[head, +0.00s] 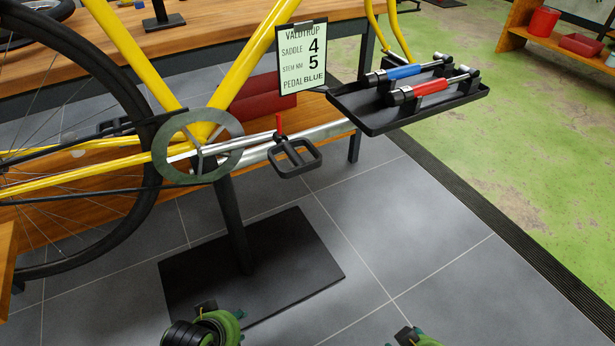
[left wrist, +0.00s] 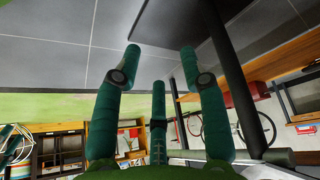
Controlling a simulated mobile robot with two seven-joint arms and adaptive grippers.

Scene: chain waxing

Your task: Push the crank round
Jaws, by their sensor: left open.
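The yellow bike has a grey-green chainring (head: 172,174) with a silver crank (head: 250,140) pointing right and slightly up. A black pedal (head: 295,157) is at the crank's outer end. A small red piece (head: 278,122) stands up by that end. My left gripper (head: 212,326) is at the bottom edge of the head view, below and apart from the crank. In the left wrist view its green fingers (left wrist: 160,56) are spread and empty. Part of my right gripper (head: 415,338) shows at the bottom edge; its fingers are mostly cut off.
The bike stands on a black post (head: 234,225) with a flat base plate (head: 290,265). A black tray (head: 385,118) with blue-handled and red-handled tools is at upper right. A wooden bench (head: 215,38) is behind. Grey floor is clear at right.

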